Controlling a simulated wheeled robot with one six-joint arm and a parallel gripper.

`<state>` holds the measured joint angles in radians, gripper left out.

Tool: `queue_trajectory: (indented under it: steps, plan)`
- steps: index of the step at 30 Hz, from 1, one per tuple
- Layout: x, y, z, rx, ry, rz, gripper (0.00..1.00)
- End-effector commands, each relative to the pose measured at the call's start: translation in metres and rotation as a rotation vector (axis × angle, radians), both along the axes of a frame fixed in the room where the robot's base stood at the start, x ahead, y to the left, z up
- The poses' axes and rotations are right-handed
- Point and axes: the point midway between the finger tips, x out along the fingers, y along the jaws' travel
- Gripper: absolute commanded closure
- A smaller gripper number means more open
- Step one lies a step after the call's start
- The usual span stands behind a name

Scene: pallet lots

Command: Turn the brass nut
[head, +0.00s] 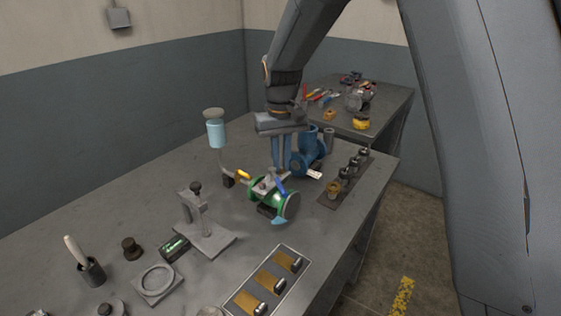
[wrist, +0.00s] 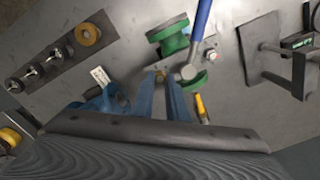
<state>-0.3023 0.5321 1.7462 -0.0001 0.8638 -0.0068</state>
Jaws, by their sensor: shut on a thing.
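A green valve body (head: 264,205) with a blue lever (head: 282,187) lies on the grey bench; it also shows in the wrist view (wrist: 168,38), where the lever (wrist: 201,20) runs up past it. The brass nut (wrist: 161,75) shows as a small brass piece between my fingertips, beside the green valve. My gripper (wrist: 162,82) is shut on it, with two blue-grey fingers close together. In the head view my gripper (head: 279,168) points down just behind the valve, and the nut is hidden there.
A blue machine (head: 308,157) with a white tag (head: 315,174) stands close behind. A strip of fittings (head: 345,183) lies to the right. A yellow-handled part (head: 243,174), a grey stand (head: 205,238) and a tray (head: 271,285) are near.

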Motion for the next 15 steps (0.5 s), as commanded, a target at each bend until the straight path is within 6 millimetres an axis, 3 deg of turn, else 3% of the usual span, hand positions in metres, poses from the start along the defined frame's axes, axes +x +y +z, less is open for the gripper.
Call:
queue_trajectory:
  steps: [15]
  plan:
    - [0.0012,-0.001,0.0025,0.002,-0.003,-0.359,1.0]
